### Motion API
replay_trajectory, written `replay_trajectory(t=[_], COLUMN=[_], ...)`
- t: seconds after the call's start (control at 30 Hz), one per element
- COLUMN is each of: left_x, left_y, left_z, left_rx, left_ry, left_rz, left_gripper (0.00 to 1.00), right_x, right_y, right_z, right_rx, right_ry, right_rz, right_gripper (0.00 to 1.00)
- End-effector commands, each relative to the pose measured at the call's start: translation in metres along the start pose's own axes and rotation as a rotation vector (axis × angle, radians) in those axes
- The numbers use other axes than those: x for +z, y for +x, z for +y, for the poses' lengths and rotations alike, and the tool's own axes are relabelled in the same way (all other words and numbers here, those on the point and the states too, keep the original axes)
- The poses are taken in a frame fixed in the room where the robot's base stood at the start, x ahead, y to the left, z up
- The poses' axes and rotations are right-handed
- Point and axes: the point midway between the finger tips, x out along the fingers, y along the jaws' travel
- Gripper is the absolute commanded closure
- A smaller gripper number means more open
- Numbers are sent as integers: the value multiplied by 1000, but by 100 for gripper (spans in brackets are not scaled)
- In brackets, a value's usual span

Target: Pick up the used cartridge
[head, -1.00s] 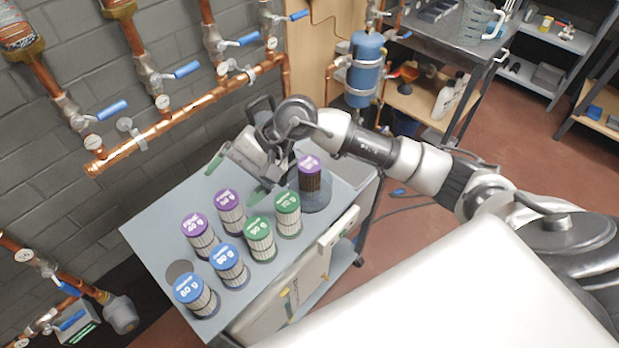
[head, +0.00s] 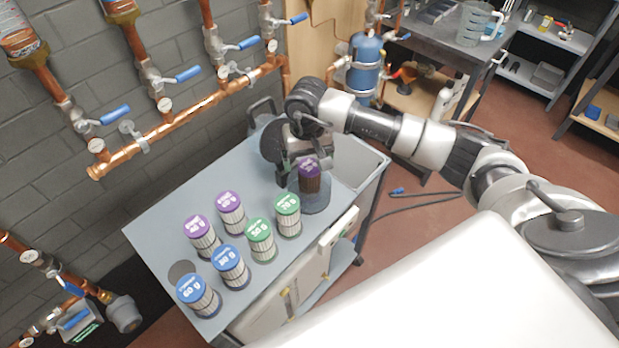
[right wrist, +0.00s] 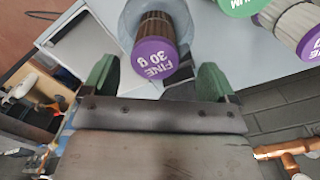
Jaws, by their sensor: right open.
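The used cartridge (head: 309,178) has a purple cap and dark brown, dirty pleats. It stands in a clear round bowl (head: 313,203) at the right side of the cart top. In the right wrist view the cartridge (right wrist: 155,45) shows its cap marked "FINE 30 g". My right gripper (head: 299,168) is at the cartridge's cap in the head view and partly covers it. In the right wrist view its green fingers (right wrist: 157,78) are open, one on each side of the cap, with gaps showing. My left gripper is not in view.
Clean cartridges with purple (head: 202,238), green (head: 261,241) and blue (head: 198,295) caps stand on the grey cart top (head: 160,222), left of the bowl. An open bin (head: 358,165) is at the cart's right end. Copper pipes (head: 190,122) run along the wall behind.

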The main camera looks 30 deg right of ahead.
Motion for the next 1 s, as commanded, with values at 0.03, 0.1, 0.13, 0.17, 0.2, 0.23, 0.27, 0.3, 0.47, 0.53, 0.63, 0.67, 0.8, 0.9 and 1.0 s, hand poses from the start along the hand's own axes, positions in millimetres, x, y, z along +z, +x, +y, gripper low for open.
replay_trajectory(t=[0.03, 0.1, 0.13, 0.17, 0.2, 0.23, 0.27, 0.3, 0.47, 0.53, 0.63, 0.67, 0.8, 0.9, 1.0], left_x=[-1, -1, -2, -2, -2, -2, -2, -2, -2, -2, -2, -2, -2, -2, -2], left_y=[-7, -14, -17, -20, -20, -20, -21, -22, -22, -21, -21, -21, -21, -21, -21], left_z=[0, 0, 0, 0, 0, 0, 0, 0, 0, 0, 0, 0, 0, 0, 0], left_rx=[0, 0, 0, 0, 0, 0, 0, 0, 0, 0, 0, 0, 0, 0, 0], left_ry=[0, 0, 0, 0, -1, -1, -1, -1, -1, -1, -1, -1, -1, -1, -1], left_rz=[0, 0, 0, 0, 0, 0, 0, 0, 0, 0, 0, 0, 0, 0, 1], left_gripper=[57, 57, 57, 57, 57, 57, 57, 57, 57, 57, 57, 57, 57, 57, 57], right_x=[0, 0, -1, -1, -1, -2, -2, -2, -3, -3, -3, -3, -3, -3, -3], right_y=[4, 14, 19, 23, 31, 34, 38, 42, 47, 47, 47, 47, 47, 47, 46], right_z=[1, 4, 6, 6, 6, 5, 6, 6, 6, 6, 6, 6, 6, 6, 6], right_rx=[1, 0, 1, 1, 0, -1, -1, 0, -1, -1, -1, -1, -1, -1, -1], right_ry=[2, 3, 4, 2, 2, 2, 2, 1, 0, 0, 0, 0, 1, 1, 1], right_rz=[-5, -6, -8, -7, -7, -6, -4, -4, -1, -1, -1, -1, -1, -1, 0], right_gripper=[12, 12, 12, 12, 12, 12, 12, 12, 12, 12, 18, 22, 44, 59, 69])
